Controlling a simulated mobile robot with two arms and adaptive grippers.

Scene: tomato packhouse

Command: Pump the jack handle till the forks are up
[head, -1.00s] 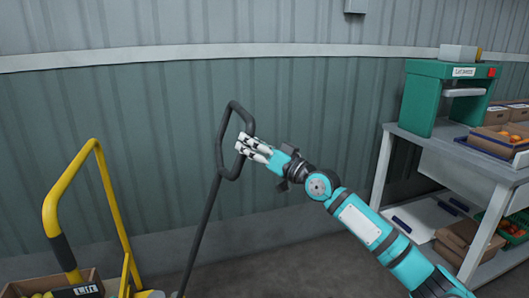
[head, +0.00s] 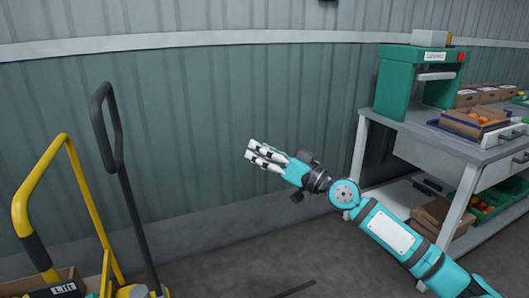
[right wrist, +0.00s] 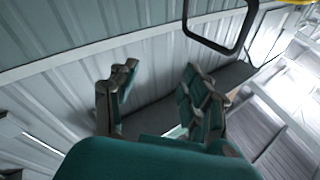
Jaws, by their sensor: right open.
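The jack handle (head: 130,205) is a dark bar with a loop grip at its top, standing tilted at the left of the head view. Its loop also shows at the top of the right wrist view (right wrist: 240,43). My right gripper (head: 258,156) is open and empty, apart from the handle and to its right. Its spread fingers show in the right wrist view (right wrist: 158,95). The jack's yellow body (head: 132,291) shows only in part at the bottom edge; the forks cannot be made out. My left gripper is not in view.
A yellow frame (head: 88,195) stands left of the handle, by a carton marked "Lift" (head: 66,288). At right, a grey bench (head: 440,143) carries a green machine (head: 398,85) and boxes of tomatoes.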

